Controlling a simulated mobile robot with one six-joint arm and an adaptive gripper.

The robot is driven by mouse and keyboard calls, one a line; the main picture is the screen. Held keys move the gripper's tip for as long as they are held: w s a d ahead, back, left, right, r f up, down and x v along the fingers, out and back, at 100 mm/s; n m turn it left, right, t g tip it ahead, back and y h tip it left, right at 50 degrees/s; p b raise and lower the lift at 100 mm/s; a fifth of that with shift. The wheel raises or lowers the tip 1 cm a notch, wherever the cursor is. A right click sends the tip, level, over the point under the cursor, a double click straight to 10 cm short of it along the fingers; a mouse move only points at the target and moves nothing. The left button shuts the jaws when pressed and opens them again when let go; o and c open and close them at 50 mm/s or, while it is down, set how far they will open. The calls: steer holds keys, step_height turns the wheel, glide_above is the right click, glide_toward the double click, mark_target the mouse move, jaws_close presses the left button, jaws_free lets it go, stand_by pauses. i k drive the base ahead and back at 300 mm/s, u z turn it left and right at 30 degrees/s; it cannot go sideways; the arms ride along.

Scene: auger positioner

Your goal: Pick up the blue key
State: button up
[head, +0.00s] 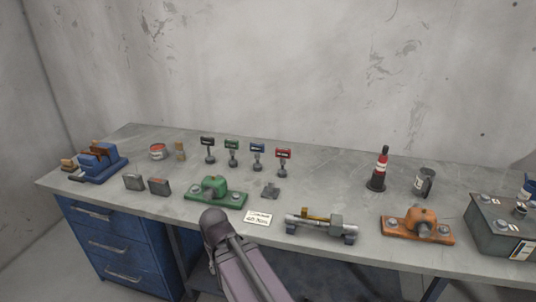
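The blue key (257,149) appears to be the third from the left in a row of small upright pieces on the workbench. It has a dark blue, label-like head on a thin stem with a grey foot. Beside it stand similar pieces with a black head (208,142) and a green head (231,145) to its left, and a red head (283,154) to its right. My arm rises from the bottom of the head view in front of the bench. My gripper does not show.
The grey workbench (330,185) also holds a green clamp-like device (214,189), a small grey block (270,190), a white card (257,217), a metal cylinder assembly (320,223) and an orange device (418,223). Bare bench lies right of the row. A wall stands behind.

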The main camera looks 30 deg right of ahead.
mark_target(259, 149)
steer(key=z, duration=0.45)
steer(key=i, duration=0.65)
steer(key=z, duration=0.3)
